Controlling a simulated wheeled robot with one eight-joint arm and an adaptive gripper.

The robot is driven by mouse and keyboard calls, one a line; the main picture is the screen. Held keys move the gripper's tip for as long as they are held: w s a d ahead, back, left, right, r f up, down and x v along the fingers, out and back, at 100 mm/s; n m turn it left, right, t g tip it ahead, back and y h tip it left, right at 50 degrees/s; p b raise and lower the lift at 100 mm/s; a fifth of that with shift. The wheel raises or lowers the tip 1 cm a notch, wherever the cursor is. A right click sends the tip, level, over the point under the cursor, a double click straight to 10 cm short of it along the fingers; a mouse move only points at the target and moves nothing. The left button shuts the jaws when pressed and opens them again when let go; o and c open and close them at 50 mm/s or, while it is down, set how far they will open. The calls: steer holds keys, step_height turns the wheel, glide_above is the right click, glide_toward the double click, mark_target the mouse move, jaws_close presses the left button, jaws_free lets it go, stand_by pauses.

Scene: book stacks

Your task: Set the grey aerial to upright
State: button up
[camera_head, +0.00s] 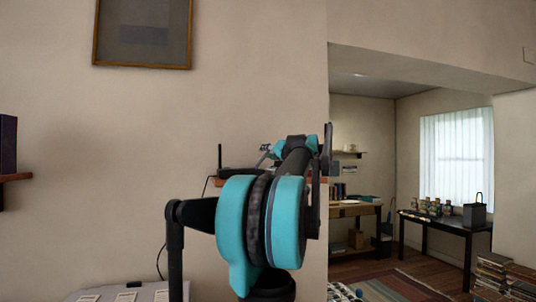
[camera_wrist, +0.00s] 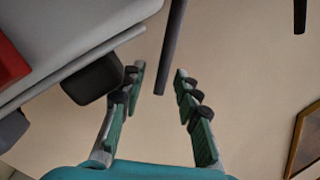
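In the wrist view, a dark grey rod-shaped aerial (camera_wrist: 172,45) comes in from the top edge, and its free end lies in the gap between my fingertips. My gripper (camera_wrist: 159,70) is open, with one finger on each side of the rod; I see no clear contact. A second dark rod (camera_wrist: 300,15) shows at the top right. I cannot tell the two rods' shades apart surely. In the head view, a thin black aerial (camera_head: 220,156) stands upright left of my arm. My arm hides most of what is behind it, including the aerials' base.
In the wrist view, a large pale grey body (camera_wrist: 70,40) and a red block (camera_wrist: 10,62) fill the upper left. A red shelf edge (camera_head: 228,182) shows behind my arm. A framed picture (camera_head: 143,32) hangs on the wall. A white surface (camera_head: 125,293) lies below.

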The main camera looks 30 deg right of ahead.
jaws_close()
stand_by(0.4)
steer(key=shift+w+a+r, duration=0.1)
steer(key=shift+a, duration=0.05)
steer(key=n, duration=0.1)
steer(key=a+r+n, duration=0.1)
steer(key=a+n, duration=0.1)
steer(key=shift+w+a+r+g, duration=0.15)
steer(key=shift+w+g, duration=0.1)
steer(key=shift+g, duration=0.15)
steer(key=shift+w+a+r+n+g+h, duration=0.15)
steer(key=shift+w+a+n+g+h, duration=0.1)
steer(key=shift+a+n, duration=0.65)
steer(key=shift+w+a+r+n+g+h, duration=0.2)
steer(key=shift+a+n, duration=0.4)
steer(key=shift+n, duration=0.5)
steer(key=shift+f, duration=0.1)
jaws_free()
